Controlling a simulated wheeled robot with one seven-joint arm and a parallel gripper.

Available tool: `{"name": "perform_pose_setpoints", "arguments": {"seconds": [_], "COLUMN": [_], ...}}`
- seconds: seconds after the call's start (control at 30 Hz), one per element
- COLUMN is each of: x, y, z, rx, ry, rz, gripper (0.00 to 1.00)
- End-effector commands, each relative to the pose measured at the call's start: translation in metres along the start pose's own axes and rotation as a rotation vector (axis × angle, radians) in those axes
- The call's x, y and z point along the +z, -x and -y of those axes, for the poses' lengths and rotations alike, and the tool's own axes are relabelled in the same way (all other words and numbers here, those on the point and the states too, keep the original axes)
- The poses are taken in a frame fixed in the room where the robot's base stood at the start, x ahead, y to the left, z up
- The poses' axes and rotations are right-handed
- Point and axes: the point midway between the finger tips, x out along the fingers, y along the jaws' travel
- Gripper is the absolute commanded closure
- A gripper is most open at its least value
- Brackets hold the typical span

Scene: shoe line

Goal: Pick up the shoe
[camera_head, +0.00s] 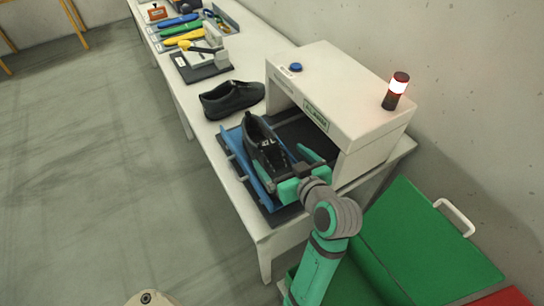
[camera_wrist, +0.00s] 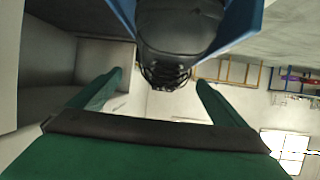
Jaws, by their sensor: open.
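A black shoe (camera_head: 262,143) lies between blue side guides (camera_head: 240,158) on a dark bed at the machine's opening. In the head view its near end points toward my gripper (camera_head: 291,171). My gripper is open, with its green fingers spread at that end of the shoe. In the wrist view the shoe (camera_wrist: 178,28) is at the top centre, ahead of and between the fingers, with laces visible. The gripper (camera_wrist: 160,82) has nothing between its fingertips there. I cannot tell whether a finger touches the shoe.
A second black shoe (camera_head: 232,99) stands on the white table (camera_head: 222,168) behind the guides. A green bin (camera_head: 420,245) is at the right. Tools lie at the far end.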

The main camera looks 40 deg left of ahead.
Motion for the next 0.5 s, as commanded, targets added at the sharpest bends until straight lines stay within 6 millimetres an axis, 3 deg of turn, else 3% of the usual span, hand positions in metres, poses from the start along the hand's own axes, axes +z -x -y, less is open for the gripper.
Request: {"name": "perform_pose_setpoints", "arguments": {"seconds": [0.33, 0.5], "x": [-0.001, -0.003], "y": [-0.029, -0.052], "z": [0.003, 0.005], "rx": [-0.002, 0.001], "ry": [0.000, -0.001], "rz": [0.001, 0.000], "gripper": [0.04, 0.04]}}
